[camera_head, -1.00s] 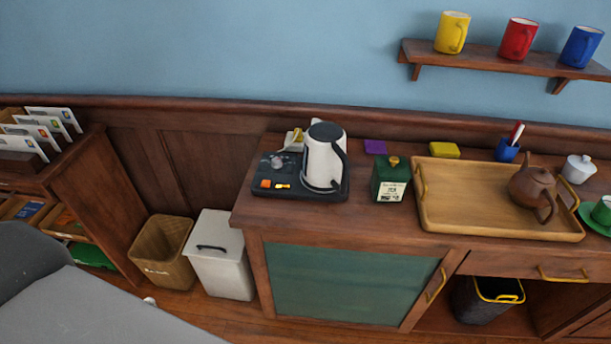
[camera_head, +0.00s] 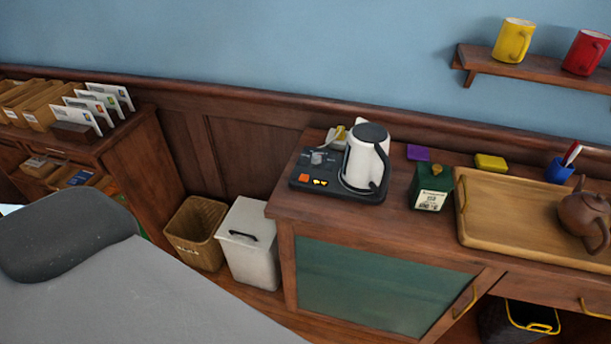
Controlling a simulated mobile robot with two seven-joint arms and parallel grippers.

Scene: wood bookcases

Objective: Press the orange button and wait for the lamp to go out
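The orange button (camera_head: 304,178) is a small square on the front left of a black kettle base (camera_head: 340,191). Just right of it is a small lit yellow-orange lamp (camera_head: 320,182). A white kettle (camera_head: 362,158) with a dark lid and black handle stands on the right part of the base. A grey knob (camera_head: 317,158) sits behind the button. The base is at the left end of the wooden sideboard. Neither of my grippers shows in the head view.
A green tin (camera_head: 431,187) and a wooden tray (camera_head: 500,238) with a brown teapot (camera_head: 584,215) stand right of the kettle. A wicker basket (camera_head: 196,232) and a white bin (camera_head: 250,245) stand left of the sideboard. A grey-topped piece (camera_head: 130,295) fills the lower left.

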